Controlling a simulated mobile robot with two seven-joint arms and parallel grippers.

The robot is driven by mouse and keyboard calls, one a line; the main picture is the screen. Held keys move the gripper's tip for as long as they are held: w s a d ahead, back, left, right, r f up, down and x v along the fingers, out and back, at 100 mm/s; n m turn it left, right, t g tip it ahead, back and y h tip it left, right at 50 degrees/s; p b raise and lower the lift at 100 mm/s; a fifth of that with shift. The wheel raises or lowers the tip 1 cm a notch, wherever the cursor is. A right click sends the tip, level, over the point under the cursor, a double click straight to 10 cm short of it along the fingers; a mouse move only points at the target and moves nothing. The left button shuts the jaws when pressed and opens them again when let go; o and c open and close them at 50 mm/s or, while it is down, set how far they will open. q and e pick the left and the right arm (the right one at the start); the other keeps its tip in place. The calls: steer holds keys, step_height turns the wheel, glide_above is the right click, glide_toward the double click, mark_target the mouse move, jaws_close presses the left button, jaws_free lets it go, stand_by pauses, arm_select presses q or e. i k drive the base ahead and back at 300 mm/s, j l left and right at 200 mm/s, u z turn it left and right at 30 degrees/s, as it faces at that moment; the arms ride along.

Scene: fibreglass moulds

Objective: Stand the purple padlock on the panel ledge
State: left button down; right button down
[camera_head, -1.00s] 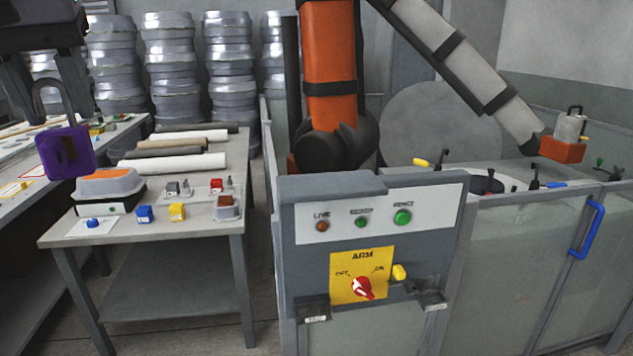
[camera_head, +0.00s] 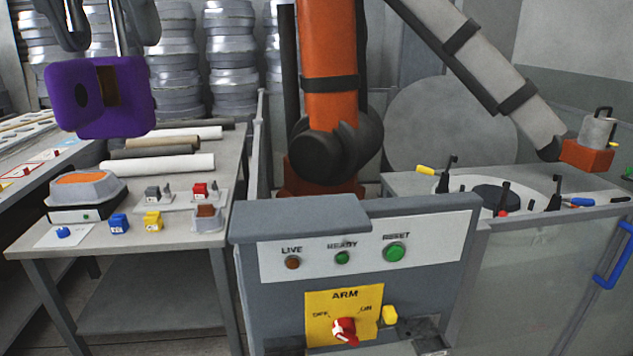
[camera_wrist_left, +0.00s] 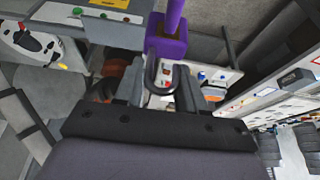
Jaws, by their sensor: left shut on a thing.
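The purple padlock (camera_head: 135,98) hangs at the upper left of the head view, body down, with a dark round hole and a brown slot on its face. My left gripper (camera_head: 106,25) is above it, shut on its grey shackle. In the left wrist view my left gripper (camera_wrist_left: 160,82) has its fingers on either side of the shackle, with the purple padlock (camera_wrist_left: 166,47) beyond. The grey control panel (camera_head: 270,290) stands at centre, apart from the padlock. It has a flat grey top (camera_head: 300,217) and a small dark ledge (camera_head: 425,336) low on the right. My right gripper is not in view.
A grey table (camera_head: 180,238) at left carries blocks, a mould and rolls. An orange robot arm (camera_head: 330,95) stands behind the panel. A fenced cell with a blue handle (camera_head: 612,255) is at right. Free air lies between padlock and panel.

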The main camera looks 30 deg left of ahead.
mark_target(315, 210)
steer(key=i, duration=0.85)
steer(key=k+j+u, duration=0.15)
steer(key=k, duration=0.2)
